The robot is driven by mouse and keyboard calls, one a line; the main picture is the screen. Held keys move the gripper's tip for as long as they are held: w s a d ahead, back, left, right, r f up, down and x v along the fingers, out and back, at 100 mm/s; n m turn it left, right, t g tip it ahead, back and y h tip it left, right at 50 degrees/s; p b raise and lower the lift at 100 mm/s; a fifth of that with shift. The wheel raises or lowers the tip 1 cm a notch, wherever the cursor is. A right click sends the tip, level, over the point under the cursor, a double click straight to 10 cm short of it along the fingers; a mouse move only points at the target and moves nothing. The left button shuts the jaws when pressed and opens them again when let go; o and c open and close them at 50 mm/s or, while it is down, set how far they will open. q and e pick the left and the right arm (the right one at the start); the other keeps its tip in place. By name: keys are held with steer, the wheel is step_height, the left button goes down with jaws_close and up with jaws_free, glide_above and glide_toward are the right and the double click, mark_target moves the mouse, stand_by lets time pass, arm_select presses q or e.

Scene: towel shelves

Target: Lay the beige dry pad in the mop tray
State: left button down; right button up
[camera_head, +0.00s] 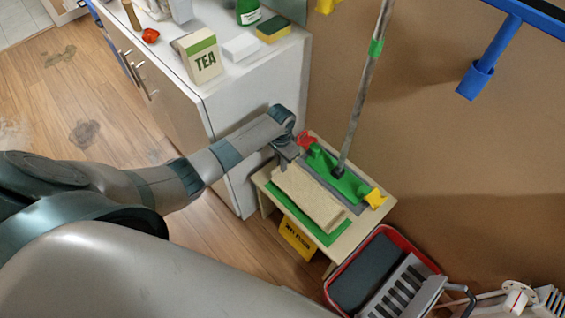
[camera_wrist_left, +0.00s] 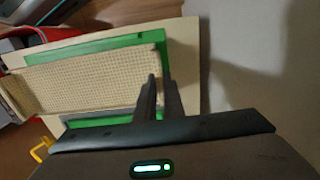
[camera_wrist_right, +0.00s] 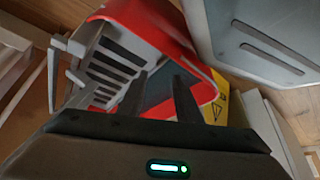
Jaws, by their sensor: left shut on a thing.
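The beige pad (camera_head: 308,195) is a long strip over a flat green tray (camera_head: 318,232) on a small light wooden table (camera_head: 350,236). My left gripper (camera_head: 287,161) is shut on the pad's end near the white cabinet. In the left wrist view the pad (camera_wrist_left: 85,82) has a woven surface, and green (camera_wrist_left: 100,45) shows along both long sides. I cannot tell whether the pad touches the tray throughout. My right gripper (camera_wrist_right: 159,77) is open and empty above the red bucket (camera_wrist_right: 190,40).
A mop with a green head (camera_head: 345,184) stands beside the pad, its pole (camera_head: 362,85) rising. The red bucket (camera_head: 397,236) with a grey wringer (camera_head: 402,290) stands close by. A yellow sign (camera_head: 297,238) is beneath the table. The white cabinet (camera_head: 255,110) holds a tea box (camera_head: 201,58).

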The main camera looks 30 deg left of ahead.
arm_select(q)
steer(key=shift+s+p, duration=0.25)
steer(key=shift+p, duration=0.15)
arm_select(e)
steer(key=shift+r, duration=0.4)
arm_select(q)
steer(key=shift+p, duration=0.3)
arm_select(e)
steer(key=shift+r, duration=0.3)
